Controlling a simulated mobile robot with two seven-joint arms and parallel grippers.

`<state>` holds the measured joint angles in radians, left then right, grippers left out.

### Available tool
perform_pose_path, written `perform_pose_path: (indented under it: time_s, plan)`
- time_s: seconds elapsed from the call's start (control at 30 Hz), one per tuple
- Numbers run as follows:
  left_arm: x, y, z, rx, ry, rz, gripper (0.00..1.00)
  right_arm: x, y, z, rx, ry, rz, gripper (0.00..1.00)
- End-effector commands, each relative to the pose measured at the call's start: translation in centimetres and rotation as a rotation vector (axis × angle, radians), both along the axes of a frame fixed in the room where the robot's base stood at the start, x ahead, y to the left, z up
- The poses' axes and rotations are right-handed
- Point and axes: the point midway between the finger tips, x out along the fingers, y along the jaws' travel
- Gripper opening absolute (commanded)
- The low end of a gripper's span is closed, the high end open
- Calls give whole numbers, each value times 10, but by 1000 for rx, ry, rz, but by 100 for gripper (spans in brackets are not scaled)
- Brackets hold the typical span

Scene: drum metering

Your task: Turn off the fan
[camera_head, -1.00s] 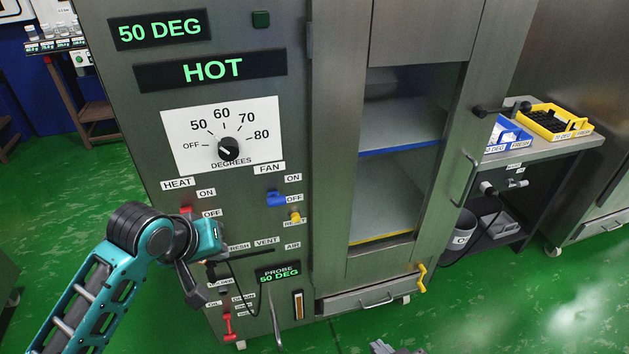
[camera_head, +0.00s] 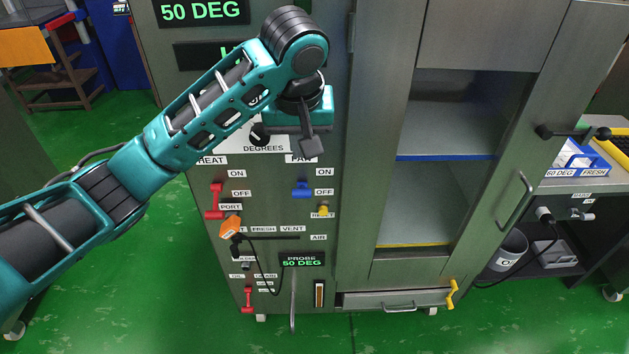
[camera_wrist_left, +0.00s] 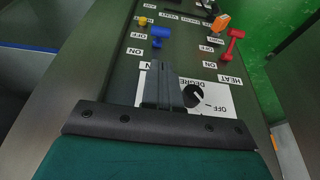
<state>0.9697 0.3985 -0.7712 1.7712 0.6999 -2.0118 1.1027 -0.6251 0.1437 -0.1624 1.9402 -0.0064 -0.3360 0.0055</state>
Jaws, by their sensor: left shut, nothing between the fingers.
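The blue fan switch (camera_head: 302,189) is on the grey cabinet front, beside its ON and OFF labels and about level with OFF. It also shows in the left wrist view (camera_wrist_left: 160,36), beyond my fingertips. My left gripper (camera_head: 311,147) is shut and empty, in front of the panel just above the switch, and apart from it. It covers part of the FAN label (camera_head: 301,159) and the dial plate. In the left wrist view the shut fingers (camera_wrist_left: 162,85) overlap the edge of the dial plate. My right gripper is not in view.
The red heat switch (camera_head: 214,201) is left of the fan switch, with an orange probe (camera_head: 231,227) below it. A yellow reset knob (camera_head: 323,210) is close under the fan switch. The black dial (camera_head: 260,134) is left of my gripper. A glazed door (camera_head: 519,202) stands at the right.

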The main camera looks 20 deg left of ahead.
Motion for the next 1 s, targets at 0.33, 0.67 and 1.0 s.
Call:
perform_pose_path:
  time_s: [0.33,0.67,1.0]
  plan:
    - [1,0,-3,-3,0,-2,0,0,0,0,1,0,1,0]
    - [12,-1,-33,-11,-5,-7,0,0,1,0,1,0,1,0]
    - [27,9,-85,1,3,0,0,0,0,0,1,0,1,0]
